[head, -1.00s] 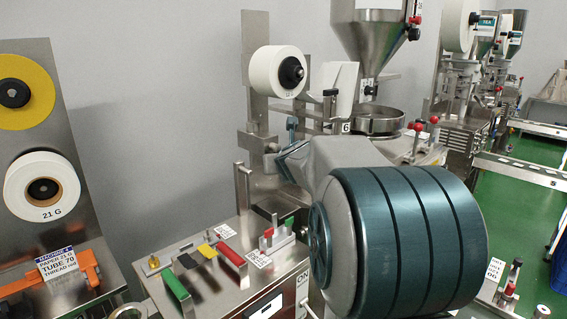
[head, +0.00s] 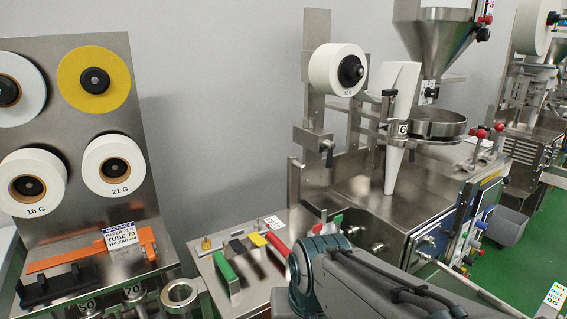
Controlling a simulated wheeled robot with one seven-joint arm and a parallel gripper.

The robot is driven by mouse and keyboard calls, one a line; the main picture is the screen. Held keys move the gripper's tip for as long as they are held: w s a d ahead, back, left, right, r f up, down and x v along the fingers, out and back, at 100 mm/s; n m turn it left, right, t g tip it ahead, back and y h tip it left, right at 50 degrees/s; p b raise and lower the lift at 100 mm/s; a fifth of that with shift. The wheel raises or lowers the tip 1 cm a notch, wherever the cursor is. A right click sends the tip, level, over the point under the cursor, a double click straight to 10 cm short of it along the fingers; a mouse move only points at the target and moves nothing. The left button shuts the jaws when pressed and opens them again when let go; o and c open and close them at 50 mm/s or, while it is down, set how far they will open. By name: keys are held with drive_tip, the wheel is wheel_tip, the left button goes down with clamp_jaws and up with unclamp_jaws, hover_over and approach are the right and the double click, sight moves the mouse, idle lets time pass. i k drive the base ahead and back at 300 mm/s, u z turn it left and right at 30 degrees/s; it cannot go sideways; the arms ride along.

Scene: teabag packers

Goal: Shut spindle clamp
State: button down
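The white paper roll (head: 325,71) sits on the machine's spindle in the upper middle of the head view. A black clamp hub (head: 351,71) is on the roll's right face, with a small metal tip at its centre. It is too small to tell whether this clamp is open or shut. My arm fills the lower right of the view, below the roll and apart from it. My gripper does not show.
A steel rack (head: 92,131) at left holds more rolls, including a yellow one (head: 94,82). A white forming tube (head: 399,130) and a steel hopper (head: 436,48) stand right of the spindle.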

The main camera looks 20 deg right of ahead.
sight(331, 144)
drive_tip(key=u, duration=0.05)
drive_tip(key=k, duration=0.45)
drive_tip(key=z, duration=0.6)
drive_tip(key=i, duration=0.95)
drive_tip(key=u, duration=0.35)
